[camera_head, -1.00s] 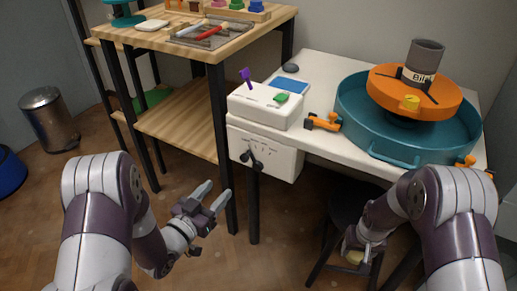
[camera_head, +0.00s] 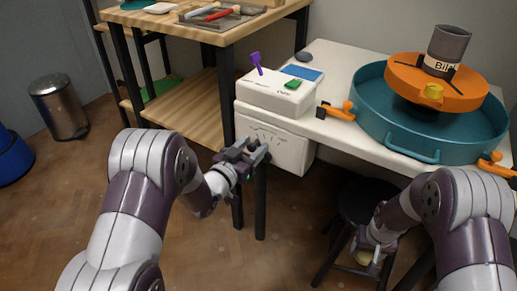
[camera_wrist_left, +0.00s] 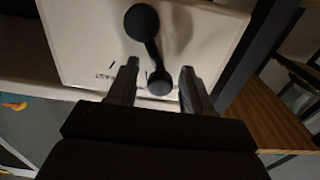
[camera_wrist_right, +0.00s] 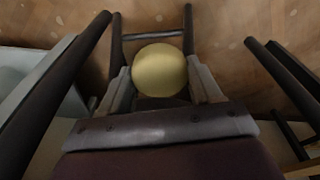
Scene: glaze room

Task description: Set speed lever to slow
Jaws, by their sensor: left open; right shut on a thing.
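The speed lever (camera_wrist_left: 152,50) is black, with a round blob at each end, on the front of a white control box (camera_head: 275,150). In the left wrist view, dark marks and a word that looks like FAST lie near its lower end. My left gripper (camera_wrist_left: 160,70) is open, its fingers on either side of that lower end; contact cannot be told. In the head view my left gripper (camera_head: 252,152) is in front of the box and hides the lever. My right gripper (camera_wrist_right: 160,85) is shut on a yellow ball (camera_wrist_right: 160,70), low by the stool.
A teal wheel basin (camera_head: 425,145) stands on the white table to the right. A dark stool (camera_head: 365,200) is below it. A wooden bench (camera_head: 205,100) is at left.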

